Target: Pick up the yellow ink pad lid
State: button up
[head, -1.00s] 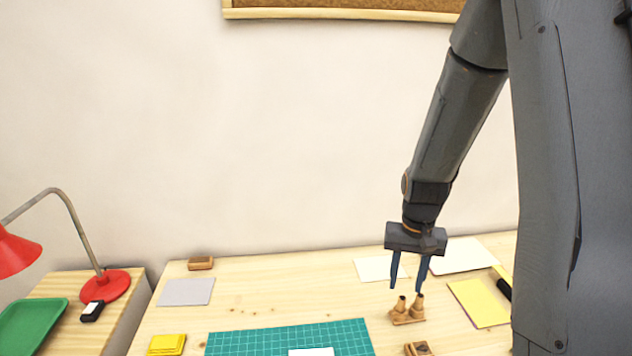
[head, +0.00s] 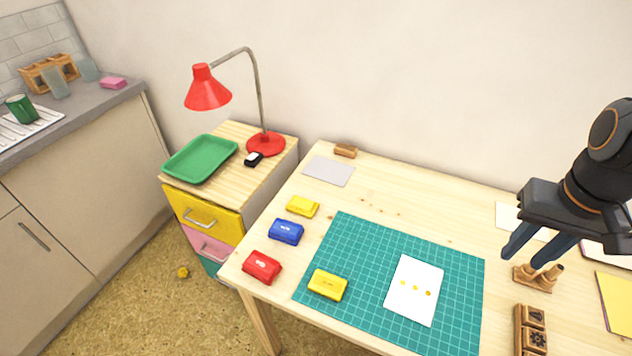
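Two yellow ink pad pieces are in the head view. One yellow piece (head: 302,206) lies on the bare table, in line with a blue pad (head: 286,231) and a red pad (head: 262,266). The other yellow piece (head: 328,285) lies on the left part of the green mat and has a pale label. I cannot tell which of them is the loose lid. My gripper (head: 521,262) is far to the right of both, pointing down. Its two dark fingers are apart, and no held object shows between them.
A white card (head: 414,290) with yellow marks lies on the green cutting mat (head: 456,292). A red lamp (head: 208,92) stands beyond the table's left edge.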

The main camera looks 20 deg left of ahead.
aim_at(329, 286)
jog(key=u, duration=1.5)
